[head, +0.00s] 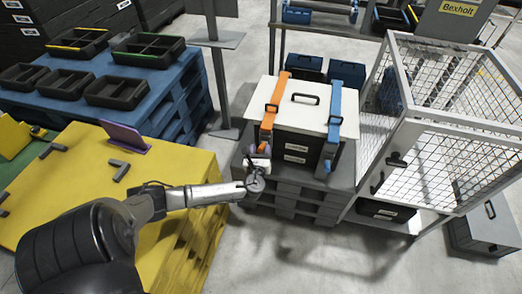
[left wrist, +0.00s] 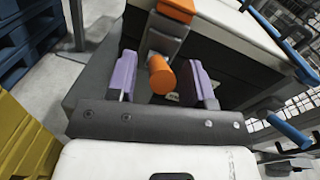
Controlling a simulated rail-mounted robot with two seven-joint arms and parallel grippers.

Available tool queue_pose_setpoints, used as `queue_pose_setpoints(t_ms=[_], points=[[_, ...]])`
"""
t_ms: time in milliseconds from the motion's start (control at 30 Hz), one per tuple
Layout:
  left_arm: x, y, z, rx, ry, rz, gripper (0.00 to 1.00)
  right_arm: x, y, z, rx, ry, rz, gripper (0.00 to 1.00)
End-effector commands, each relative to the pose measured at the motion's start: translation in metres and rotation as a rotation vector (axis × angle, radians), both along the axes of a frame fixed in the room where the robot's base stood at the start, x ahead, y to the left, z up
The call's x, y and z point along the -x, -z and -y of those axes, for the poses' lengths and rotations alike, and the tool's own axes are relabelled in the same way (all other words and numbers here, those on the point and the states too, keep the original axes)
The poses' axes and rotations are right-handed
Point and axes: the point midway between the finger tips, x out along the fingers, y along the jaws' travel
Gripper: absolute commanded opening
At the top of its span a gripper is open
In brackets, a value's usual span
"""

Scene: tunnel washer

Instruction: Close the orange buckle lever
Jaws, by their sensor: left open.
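The orange strap (head: 271,118) runs over the white lid and down the front of a dark box (head: 297,150). In the left wrist view its buckle lever hangs below an orange strap part (left wrist: 176,9): a grey arm with a round orange grip (left wrist: 161,76) at its end. My left gripper (head: 260,152) is at the box front, beside the strap's lower end. In the left wrist view its purple fingers (left wrist: 162,62) are open, one on each side of the orange grip, with gaps on both sides. The head view largely hides the grip behind my gripper. My right gripper is not in view.
A blue strap (head: 334,110) with its own blue lever (left wrist: 290,133) is to the right on the same box. The box stands on a grey pallet (head: 290,192). A wire cage (head: 440,130) is close on the right, a yellow platform (head: 120,180) on the left.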

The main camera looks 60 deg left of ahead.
Motion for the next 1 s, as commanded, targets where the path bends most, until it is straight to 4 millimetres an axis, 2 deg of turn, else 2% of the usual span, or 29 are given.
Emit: queue_pose_setpoints(t_ms=[200,500,1000], points=[[-0.0066,0.0002,-0.0084,0.0,-0.001,0.0,0.47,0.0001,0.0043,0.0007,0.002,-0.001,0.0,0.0],[-0.0072,-0.0004,-0.0092,0.0,0.0,0.0,0.47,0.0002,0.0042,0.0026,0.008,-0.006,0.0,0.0],[-0.007,-0.0001,-0.0089,0.001,0.0,0.001,0.01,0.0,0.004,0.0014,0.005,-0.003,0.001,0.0]])
